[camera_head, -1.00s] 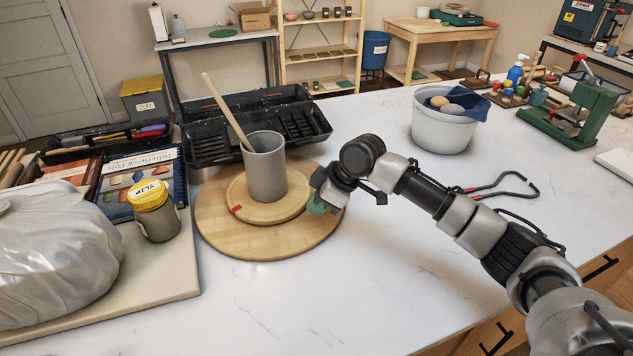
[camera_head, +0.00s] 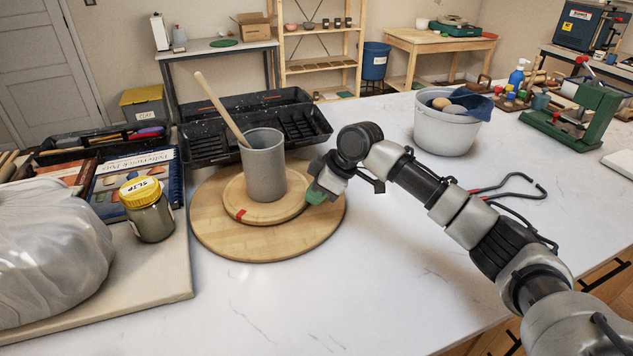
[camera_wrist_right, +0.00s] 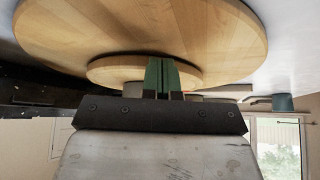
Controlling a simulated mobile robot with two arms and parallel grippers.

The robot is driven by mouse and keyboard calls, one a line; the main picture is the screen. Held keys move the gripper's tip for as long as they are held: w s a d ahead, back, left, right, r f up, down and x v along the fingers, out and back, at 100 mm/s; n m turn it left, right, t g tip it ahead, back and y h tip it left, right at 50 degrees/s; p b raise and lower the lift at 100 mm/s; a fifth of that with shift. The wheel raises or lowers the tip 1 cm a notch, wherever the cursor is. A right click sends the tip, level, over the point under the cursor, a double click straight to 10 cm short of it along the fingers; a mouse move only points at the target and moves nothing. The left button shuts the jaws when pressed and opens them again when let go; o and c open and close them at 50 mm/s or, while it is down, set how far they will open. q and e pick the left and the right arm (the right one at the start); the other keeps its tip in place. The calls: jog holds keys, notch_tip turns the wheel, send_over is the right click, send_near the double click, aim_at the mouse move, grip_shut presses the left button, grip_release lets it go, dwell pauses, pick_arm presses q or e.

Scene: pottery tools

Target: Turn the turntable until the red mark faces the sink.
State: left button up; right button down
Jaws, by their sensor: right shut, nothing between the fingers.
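The turntable is a wide round wooden board (camera_head: 225,238) with a smaller raised wooden disc (camera_head: 283,211) on it. The red mark (camera_head: 241,214) is on the disc's near-left edge, towards the front of the table. A grey cup (camera_head: 265,172) holding a wooden stick stands on the disc. My right gripper (camera_head: 316,196), green-tipped and shut, is at the disc's right edge. In the right wrist view its fingers (camera_wrist_right: 162,74) overlap the raised disc (camera_wrist_right: 115,70); exact contact is unclear. A black ribbed double basin (camera_head: 215,142), possibly the sink, lies behind. My left gripper is out of view.
A yellow-lidded jar (camera_head: 147,210) and a plastic-wrapped lump (camera_head: 45,250) are close on the left. A white bucket (camera_head: 443,132) stands back right. A red-handled loop tool (camera_head: 510,187) lies near my right arm. The front middle of the table is clear.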

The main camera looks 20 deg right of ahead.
jog(key=shift+w+d+f, duration=0.15)
jog(key=shift+w+f, duration=0.05)
jog(key=shift+w+d+r, duration=0.1)
jog(key=shift+w+d, duration=0.05)
jog(key=shift+w+d+r, duration=0.1)
jog(key=shift+w+d, duration=0.3)
jog(key=shift+w, duration=0.35)
jog(key=shift+w+d+p, duration=0.25)
jog(key=shift+w+p, duration=0.05)
jog(key=shift+w, duration=0.3)
jog(key=shift+w+d, duration=0.2)
jog(key=shift+w, duration=0.75)
jog(key=shift+d, duration=0.1)
jog(key=shift+d+r+p, duration=0.25)
jog(key=shift+d+p, duration=0.1)
jog(key=shift+p, duration=0.05)
jog(key=shift+d+r, duration=0.2)
jog(key=shift+d, duration=0.6)
